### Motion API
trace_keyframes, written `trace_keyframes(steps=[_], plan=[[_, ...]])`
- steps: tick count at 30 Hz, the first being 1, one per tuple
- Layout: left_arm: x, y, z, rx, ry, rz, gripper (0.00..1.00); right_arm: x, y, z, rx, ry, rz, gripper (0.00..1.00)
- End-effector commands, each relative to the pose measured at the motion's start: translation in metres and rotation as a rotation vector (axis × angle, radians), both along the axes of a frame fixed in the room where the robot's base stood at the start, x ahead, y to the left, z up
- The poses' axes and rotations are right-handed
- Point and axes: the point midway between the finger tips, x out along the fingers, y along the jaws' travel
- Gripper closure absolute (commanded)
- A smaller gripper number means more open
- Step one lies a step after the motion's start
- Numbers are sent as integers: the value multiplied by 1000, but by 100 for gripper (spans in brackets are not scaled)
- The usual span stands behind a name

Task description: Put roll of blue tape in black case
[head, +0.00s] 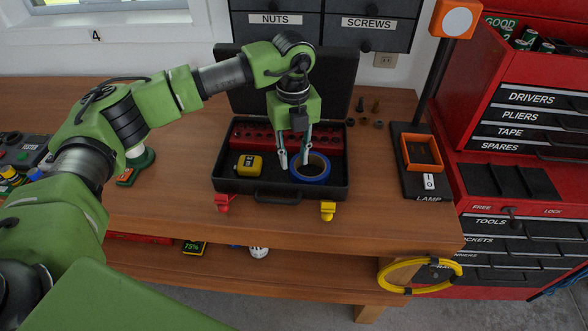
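The roll of blue tape (325,174) lies flat inside the open black case (230,187) on the wooden workbench, in the right part of its tray. My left gripper (294,163) points down over the case at the roll's left side. Its two fingers are apart, one just outside the roll's left edge and the other over or in its hole. Whether either finger touches the roll I cannot tell. The case lid stands up at the back, partly behind my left arm. My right gripper is not in view.
A yellow tape measure (248,166) sits in the case's left part, with a red strip (250,135) behind. A lamp (414,170) stands right, beside a red tool cabinet (520,140).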

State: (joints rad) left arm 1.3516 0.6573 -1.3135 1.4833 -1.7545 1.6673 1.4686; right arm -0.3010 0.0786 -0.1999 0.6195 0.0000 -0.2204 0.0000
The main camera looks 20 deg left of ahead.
Motion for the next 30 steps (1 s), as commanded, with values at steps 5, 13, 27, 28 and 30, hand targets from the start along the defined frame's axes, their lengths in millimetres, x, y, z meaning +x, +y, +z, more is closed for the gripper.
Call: trace_keyframes(steps=[5,13,27,28,30], plan=[[1,0,36,0,-4,0,75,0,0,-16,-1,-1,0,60],[0,0,69,1,0,0,75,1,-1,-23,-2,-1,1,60],[-1,0,73,0,1,0,75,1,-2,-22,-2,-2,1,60],[-1,0,73,0,1,0,75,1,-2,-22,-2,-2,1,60],[-1,0,73,0,1,0,75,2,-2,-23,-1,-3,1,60]])
